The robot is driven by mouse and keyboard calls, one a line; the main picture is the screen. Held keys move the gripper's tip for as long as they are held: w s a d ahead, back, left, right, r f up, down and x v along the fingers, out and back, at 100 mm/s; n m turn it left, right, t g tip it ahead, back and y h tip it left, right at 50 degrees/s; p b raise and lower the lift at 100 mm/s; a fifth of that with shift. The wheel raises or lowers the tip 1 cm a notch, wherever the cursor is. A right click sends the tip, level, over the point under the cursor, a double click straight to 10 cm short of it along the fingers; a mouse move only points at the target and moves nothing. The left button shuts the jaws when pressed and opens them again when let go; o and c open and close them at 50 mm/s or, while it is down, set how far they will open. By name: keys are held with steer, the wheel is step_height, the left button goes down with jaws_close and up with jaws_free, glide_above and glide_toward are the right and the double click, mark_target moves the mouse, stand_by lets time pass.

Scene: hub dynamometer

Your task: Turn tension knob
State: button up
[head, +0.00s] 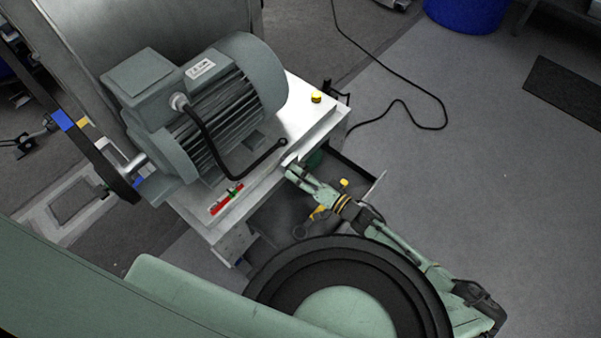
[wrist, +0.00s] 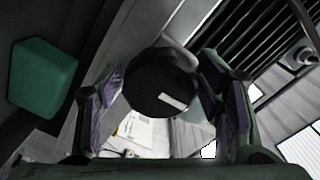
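The tension knob is, as best I can tell, the dark round knob (wrist: 160,85) with a white mark on its face in the wrist view. It lies between the two fingertips of my gripper (wrist: 162,88), which are spread on either side of it. The fingers look open; whether their pads touch the knob cannot be told. In the head view my gripper (head: 294,168) is at the front side of the metal stand (head: 297,125), below its top edge. The knob cannot be made out there.
A green motor (head: 215,105) with a black cable stands on the stand. A yellow button (head: 316,97) and a red-green strip (head: 226,200) are on its top. A green block (wrist: 42,75) is left of my fingers. Open floor (head: 480,180) lies to the right.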

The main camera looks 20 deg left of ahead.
steer(key=shift+o, duration=0.8)
steer(key=shift+r, duration=0.1)
step_height(320, 180, up, 10)
